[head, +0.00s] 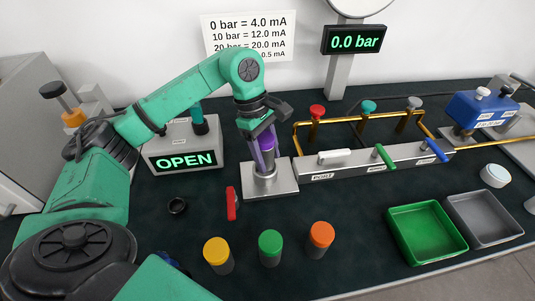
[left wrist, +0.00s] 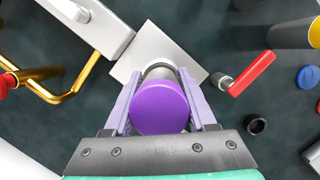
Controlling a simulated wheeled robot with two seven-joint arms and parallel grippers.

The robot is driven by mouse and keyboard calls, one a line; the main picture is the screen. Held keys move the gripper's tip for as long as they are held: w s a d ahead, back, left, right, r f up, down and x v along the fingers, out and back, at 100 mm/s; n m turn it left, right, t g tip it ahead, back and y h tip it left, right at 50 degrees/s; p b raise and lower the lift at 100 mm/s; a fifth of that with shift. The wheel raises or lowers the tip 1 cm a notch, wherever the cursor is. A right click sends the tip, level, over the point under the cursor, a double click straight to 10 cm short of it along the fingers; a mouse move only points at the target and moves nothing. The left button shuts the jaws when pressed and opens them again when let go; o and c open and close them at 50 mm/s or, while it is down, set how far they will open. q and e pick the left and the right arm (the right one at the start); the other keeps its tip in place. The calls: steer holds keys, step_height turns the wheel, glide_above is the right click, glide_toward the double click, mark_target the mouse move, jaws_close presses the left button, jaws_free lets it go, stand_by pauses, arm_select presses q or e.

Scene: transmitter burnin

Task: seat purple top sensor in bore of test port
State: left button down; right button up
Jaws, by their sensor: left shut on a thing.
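The purple top sensor (head: 267,143) is held upright between the lilac fingers of my left gripper (head: 264,158). In the left wrist view its round purple cap (left wrist: 160,107) shows between the fingertips. The test port (head: 283,181) is a silver block with a round metal collar, directly below the sensor. The port's plate also shows in the left wrist view (left wrist: 150,45), behind the sensor. My right gripper is not in view.
A red-handled clamp (head: 231,203) lies just left of the port. Yellow (head: 217,254), green (head: 270,248) and orange (head: 320,239) topped sensors stand in front. Brass pipework (head: 360,122) and a valve manifold are to the right. Green (head: 427,232) and grey (head: 484,218) trays stand front right.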

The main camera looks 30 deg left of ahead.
arm_select(q)
steer(key=shift+f+b, duration=1.05)
steer(key=shift+f, duration=0.15)
stand_by(0.4)
steer(key=shift+c, duration=0.6)
jaws_free()
steer(key=v, duration=0.9)
steer(key=shift+r, duration=0.15)
steer(key=p+v, duration=0.2)
steer(key=v, duration=0.3)
steer(key=shift+r, duration=0.25)
steer(key=shift+f, duration=0.1)
